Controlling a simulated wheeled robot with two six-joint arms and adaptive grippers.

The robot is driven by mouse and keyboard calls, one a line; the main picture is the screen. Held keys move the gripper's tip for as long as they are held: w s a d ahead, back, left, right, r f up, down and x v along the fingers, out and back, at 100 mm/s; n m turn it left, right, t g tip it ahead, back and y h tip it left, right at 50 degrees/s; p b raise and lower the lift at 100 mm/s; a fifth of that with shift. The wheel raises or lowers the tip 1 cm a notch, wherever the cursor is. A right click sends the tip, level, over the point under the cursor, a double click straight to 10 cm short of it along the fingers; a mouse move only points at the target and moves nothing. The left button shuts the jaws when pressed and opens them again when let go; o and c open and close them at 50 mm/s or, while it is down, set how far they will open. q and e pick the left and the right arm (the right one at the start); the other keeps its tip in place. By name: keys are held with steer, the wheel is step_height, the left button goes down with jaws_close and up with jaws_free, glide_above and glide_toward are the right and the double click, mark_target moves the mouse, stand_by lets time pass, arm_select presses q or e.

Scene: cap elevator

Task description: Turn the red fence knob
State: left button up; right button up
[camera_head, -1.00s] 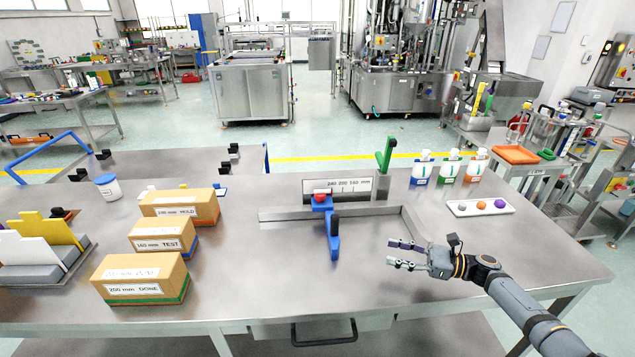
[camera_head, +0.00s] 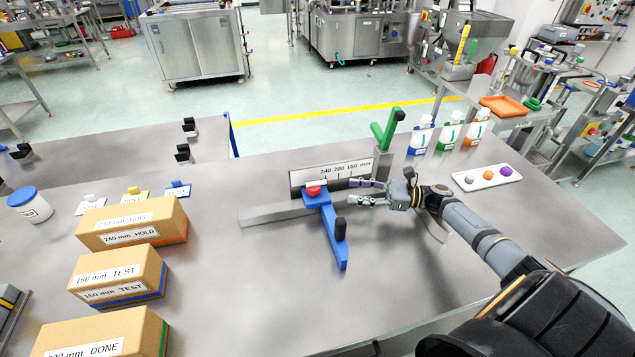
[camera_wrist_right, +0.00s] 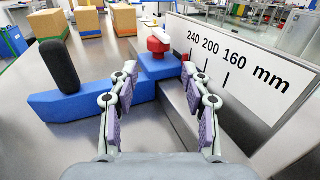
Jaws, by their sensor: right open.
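The red knob (camera_head: 315,190) sits on top of the blue fence (camera_head: 331,229), at its far end by the scale plate. In the right wrist view the red knob (camera_wrist_right: 158,42) stands straight ahead, beyond the fingertips. My right gripper (camera_head: 351,193) is open, its fingers pointing left at the knob and apart from it. In the right wrist view the right gripper (camera_wrist_right: 158,70) has nothing between its fingers. A black handle (camera_head: 340,229) stands on the near part of the blue fence. My left gripper is not in view.
The scale plate (camera_head: 332,170) marked 240, 200, 160 mm stands behind the fence. A green lever (camera_head: 388,130) rises behind my gripper. Labelled boxes (camera_head: 130,222) stand at left, and a white tray (camera_head: 486,179) with coloured balls at right. The table in front of the fence is clear.

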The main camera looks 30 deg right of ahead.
mark_target(322, 195)
steer(key=shift+w+a+r, duration=0.1)
steer(key=shift+a+r, duration=0.05)
steer(key=shift+a, duration=0.2)
steer(key=p+x, duration=0.1)
steer(key=x, duration=0.7)
steer(key=shift+w+p, duration=0.15)
steer(key=shift+p, duration=0.25)
steer(key=shift+w+a, duration=0.35)
steer(key=shift+a, duration=0.3)
